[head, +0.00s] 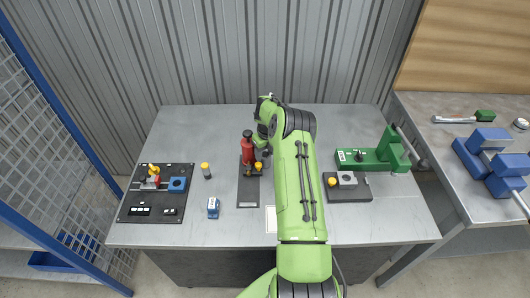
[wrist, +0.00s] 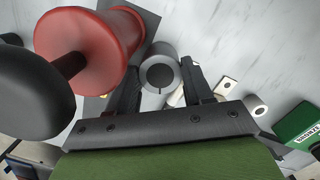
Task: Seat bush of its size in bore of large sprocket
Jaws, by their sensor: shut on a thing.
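My gripper (wrist: 160,92) points down over the table in the wrist view, with its dark fingers either side of a grey round bush (wrist: 160,55) with a dark centre. It is shut on this bush. In the head view my gripper (head: 265,147) is beside a red upright tool with a black knob (head: 247,147), and my arm partly covers it. The red tool also shows large at the left of the wrist view (wrist: 105,50), close to the fingers. I cannot make out a large sprocket in either view.
At right are a dark plate (head: 348,194) with a grey holed block (head: 347,178) and a green fixture (head: 372,160).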

